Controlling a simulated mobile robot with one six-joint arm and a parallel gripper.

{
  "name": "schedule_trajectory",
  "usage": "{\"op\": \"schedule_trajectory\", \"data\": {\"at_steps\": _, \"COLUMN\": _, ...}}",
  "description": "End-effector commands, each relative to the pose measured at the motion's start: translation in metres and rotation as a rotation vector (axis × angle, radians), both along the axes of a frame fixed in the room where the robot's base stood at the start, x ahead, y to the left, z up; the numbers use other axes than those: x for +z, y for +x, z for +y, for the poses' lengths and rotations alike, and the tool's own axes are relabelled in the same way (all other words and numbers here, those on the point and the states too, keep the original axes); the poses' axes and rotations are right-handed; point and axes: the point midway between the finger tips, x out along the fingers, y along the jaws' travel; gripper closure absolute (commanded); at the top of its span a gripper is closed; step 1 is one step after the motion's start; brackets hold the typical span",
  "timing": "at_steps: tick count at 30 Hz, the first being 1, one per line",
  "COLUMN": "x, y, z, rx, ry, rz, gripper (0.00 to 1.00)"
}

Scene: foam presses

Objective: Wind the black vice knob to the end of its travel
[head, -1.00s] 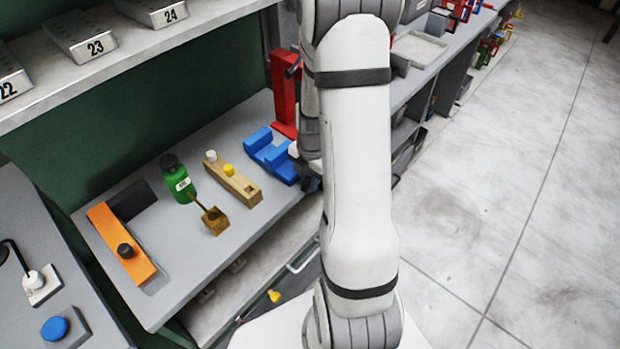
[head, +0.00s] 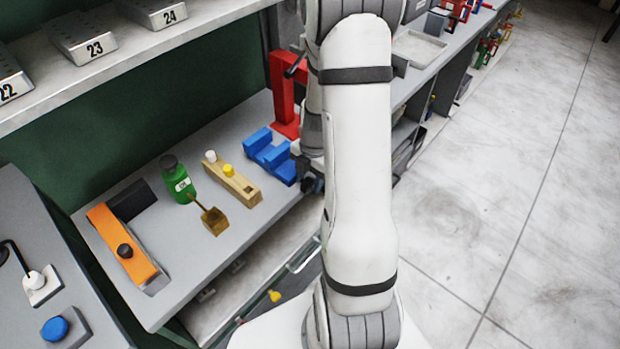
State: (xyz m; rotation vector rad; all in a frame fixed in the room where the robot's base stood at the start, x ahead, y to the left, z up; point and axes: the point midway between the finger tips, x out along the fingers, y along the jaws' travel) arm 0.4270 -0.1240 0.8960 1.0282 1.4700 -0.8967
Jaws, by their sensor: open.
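The blue vice (head: 270,155) stands on the grey bench, near its front edge and just left of my arm. Dark parts (head: 312,184) show low beside my forearm, at the right end of the vice. I cannot tell there which part is my gripper and which is the black vice knob. My gripper is at the vice's knob end and mostly hidden behind my arm. Its fingers cannot be made out, nor whether they touch the knob.
A red press (head: 286,100) stands behind the vice. To the left are a wooden plane (head: 235,186), a brass mallet-like block (head: 214,220), a green bottle (head: 180,182) and an orange block with a black knob (head: 118,238). A shelf (head: 170,38) overhangs the back.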

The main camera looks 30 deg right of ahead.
Motion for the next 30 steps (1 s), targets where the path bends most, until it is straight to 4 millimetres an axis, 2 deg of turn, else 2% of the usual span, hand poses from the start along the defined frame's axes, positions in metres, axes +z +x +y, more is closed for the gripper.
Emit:
{"op": "schedule_trajectory", "data": {"at_steps": 5, "x": 0.012, "y": 0.001, "z": -0.002, "rx": 0.001, "ry": -0.001, "rz": -0.004, "gripper": 0.56}}
{"op": "schedule_trajectory", "data": {"at_steps": 12, "x": 0.052, "y": 0.003, "z": -0.007, "rx": -0.001, "ry": -0.002, "rz": -0.005, "gripper": 0.56}}
{"op": "schedule_trajectory", "data": {"at_steps": 18, "x": 0.074, "y": 0.004, "z": -0.01, "rx": -0.001, "ry": -0.001, "rz": -0.002, "gripper": 0.56}}
{"op": "schedule_trajectory", "data": {"at_steps": 30, "x": 0.077, "y": 0.004, "z": -0.011, "rx": -0.012, "ry": -0.001, "rz": 0.002, "gripper": 0.56}}
